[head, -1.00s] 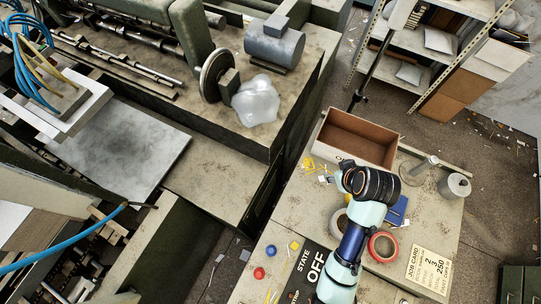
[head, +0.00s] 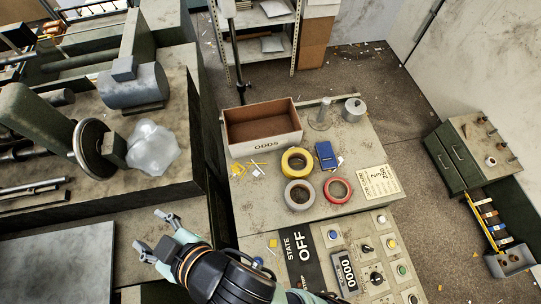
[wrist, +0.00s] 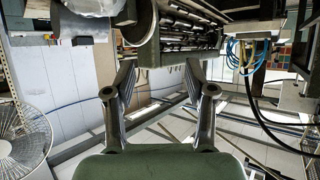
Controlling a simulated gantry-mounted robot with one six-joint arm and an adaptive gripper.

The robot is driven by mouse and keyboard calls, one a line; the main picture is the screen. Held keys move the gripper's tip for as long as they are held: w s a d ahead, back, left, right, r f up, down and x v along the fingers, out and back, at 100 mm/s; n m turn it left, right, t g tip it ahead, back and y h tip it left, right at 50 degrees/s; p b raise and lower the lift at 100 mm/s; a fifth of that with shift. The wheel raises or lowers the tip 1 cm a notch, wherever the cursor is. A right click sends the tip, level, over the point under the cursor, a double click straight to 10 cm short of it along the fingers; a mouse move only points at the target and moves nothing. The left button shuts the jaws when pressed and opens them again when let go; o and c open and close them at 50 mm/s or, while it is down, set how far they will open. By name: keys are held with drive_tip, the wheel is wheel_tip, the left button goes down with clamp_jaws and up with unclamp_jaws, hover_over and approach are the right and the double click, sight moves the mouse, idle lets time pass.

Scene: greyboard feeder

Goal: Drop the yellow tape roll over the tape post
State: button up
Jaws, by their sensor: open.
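The yellow tape roll (head: 285,162) lies flat on the bench, just in front of the ODDS box. The tape post (head: 321,112) looks to be the upright grey peg on a round base at the back of the bench, right of that box; no roll is on it. My gripper (head: 152,231) is open and empty, out to the left of the bench and well away from the roll. In the wrist view its two fingers (wrist: 163,95) stand apart with nothing between them. Neither roll nor post shows there.
A grey roll (head: 290,202) and a red roll (head: 328,190) lie near the yellow one, with a blue box (head: 326,155) beside it. The ODDS box (head: 262,145) has raised walls. A metal cylinder (head: 353,111) stands right of the post. A control panel fills the front.

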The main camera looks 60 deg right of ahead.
drive_tip(key=w+d+f+m+g+h+b, duration=0.1)
drive_tip(key=w+d+f+m+g+h, duration=0.1)
drive_tip(key=d+f, duration=0.55)
drive_tip(key=m+g+h+b, duration=0.1)
drive_tip(key=m+g+b, duration=0.2)
drive_tip(key=m+g, duration=0.5)
hover_over(285, 165)
drive_tip(key=s+a, duration=0.2)
wheel_tip(285, 165, down, 22)
drive_tip(key=shift+w+r, duration=0.15)
drive_tip(key=shift+r, duration=0.05)
drive_tip(key=shift+h, duration=0.3)
drive_tip(key=shift+x, duration=3.9)
drive_tip(key=shift+a, duration=0.2)
clamp_jaws()
